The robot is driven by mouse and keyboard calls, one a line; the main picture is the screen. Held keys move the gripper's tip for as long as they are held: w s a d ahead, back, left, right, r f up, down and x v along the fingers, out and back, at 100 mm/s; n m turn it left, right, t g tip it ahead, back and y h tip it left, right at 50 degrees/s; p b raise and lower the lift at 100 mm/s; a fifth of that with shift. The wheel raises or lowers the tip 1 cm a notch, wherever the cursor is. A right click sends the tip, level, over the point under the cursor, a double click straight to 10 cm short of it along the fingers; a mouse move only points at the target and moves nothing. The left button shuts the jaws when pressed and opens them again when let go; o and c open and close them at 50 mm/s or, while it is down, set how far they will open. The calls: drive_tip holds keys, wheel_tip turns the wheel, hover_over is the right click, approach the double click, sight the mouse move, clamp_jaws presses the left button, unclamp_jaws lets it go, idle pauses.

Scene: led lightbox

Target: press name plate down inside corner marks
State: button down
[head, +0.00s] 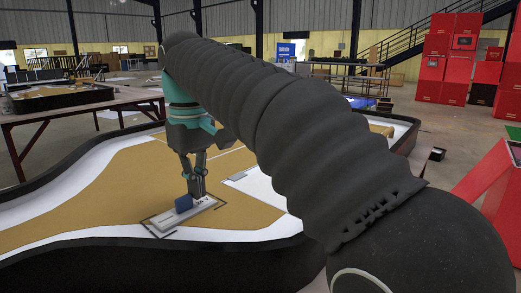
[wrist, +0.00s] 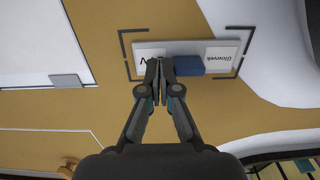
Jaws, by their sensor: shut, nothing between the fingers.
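The name plate (wrist: 222,55) is a pale rectangle with dark upside-down lettering in the wrist view. It lies on the tan board inside black corner marks (wrist: 124,36), and also shows in the head view (head: 168,218). A blue block (wrist: 188,65) stands on the plate near its middle; it also shows in the head view (head: 183,203). My gripper (wrist: 159,66) is shut and empty, pointing down over the plate just beside the blue block. In the head view my gripper (head: 197,196) reaches the plate; whether its tips touch is unclear. The fingers hide part of the lettering.
The board has a raised black rim (head: 60,258) and white areas along its edge. A small grey piece (wrist: 66,82) lies left of the plate in the wrist view, with open tan surface between. A tan object (wrist: 68,168) sits at the lower left.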

sight(171, 217)
drive_tip(key=shift+f, duration=0.45)
drive_tip(key=shift+f+b, duration=0.3)
idle(1.4)
drive_tip(key=shift+r, duration=0.1)
idle(0.5)
wheel_tip(171, 217, up, 3)
drive_tip(key=p, duration=0.3)
drive_tip(key=shift+p, duration=0.35)
drive_tip(key=shift+a, duration=0.1)
drive_tip(key=shift+s+a+r, duration=0.45)
drive_tip(key=shift+s+a, duration=0.15)
drive_tip(key=shift+s, duration=0.15)
drive_tip(key=shift+s+a+r, duration=0.4)
drive_tip(key=shift+s+a, duration=0.25)
drive_tip(key=shift+s, duration=0.1)
drive_tip(key=shift+s+a+r, duration=0.45)
drive_tip(key=shift+s+a, duration=0.15)
drive_tip(key=shift+s, duration=0.15)
drive_tip(key=shift+f, duration=0.15)
